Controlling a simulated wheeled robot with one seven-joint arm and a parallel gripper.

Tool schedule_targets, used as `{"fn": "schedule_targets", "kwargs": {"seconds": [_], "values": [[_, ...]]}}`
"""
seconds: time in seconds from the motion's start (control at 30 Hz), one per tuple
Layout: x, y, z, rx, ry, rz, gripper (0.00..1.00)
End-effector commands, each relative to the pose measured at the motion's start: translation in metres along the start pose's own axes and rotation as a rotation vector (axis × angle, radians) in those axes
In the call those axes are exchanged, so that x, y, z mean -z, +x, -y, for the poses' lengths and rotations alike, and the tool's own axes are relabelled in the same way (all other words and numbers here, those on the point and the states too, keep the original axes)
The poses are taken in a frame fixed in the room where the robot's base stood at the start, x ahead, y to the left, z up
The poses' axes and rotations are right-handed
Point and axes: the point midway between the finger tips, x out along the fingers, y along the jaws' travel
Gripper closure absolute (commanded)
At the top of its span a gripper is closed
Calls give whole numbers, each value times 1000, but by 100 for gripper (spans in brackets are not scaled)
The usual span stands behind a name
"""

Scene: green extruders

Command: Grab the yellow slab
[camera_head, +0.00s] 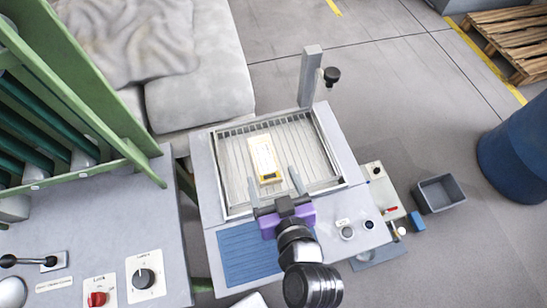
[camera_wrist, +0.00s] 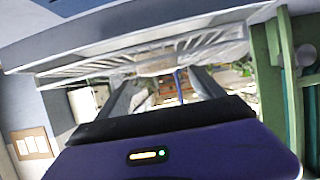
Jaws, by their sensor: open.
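The yellow slab (camera_head: 264,157) lies on the slatted tray (camera_head: 226,172). It looks like a pale block with yellow sides and dark marks on its upper face. My gripper (camera_head: 272,182) is open, with its two fingers spread on the near side of the slab. The fingertips point toward the slab, and nothing is held between them. In the wrist view the open fingers (camera_wrist: 168,84) reach toward the tray's pale slats; I cannot clearly make out the slab there.
A grey post with a black knob (camera_head: 331,76) stands at the tray's far right corner. A blue ribbed mat (camera_head: 247,254) lies in front of the tray. Green machine framing (camera_head: 95,90) rises at left. A small grey bin (camera_head: 440,192) stands at right.

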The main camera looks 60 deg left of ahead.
Motion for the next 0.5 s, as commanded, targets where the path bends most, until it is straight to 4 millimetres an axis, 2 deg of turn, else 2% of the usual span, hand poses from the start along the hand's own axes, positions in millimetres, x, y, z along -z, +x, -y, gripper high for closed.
{"fn": "schedule_targets", "kwargs": {"seconds": [0.27,0.5], "values": [[2,27,0,0,0,-1,22],[4,59,1,0,0,-1,22]]}}
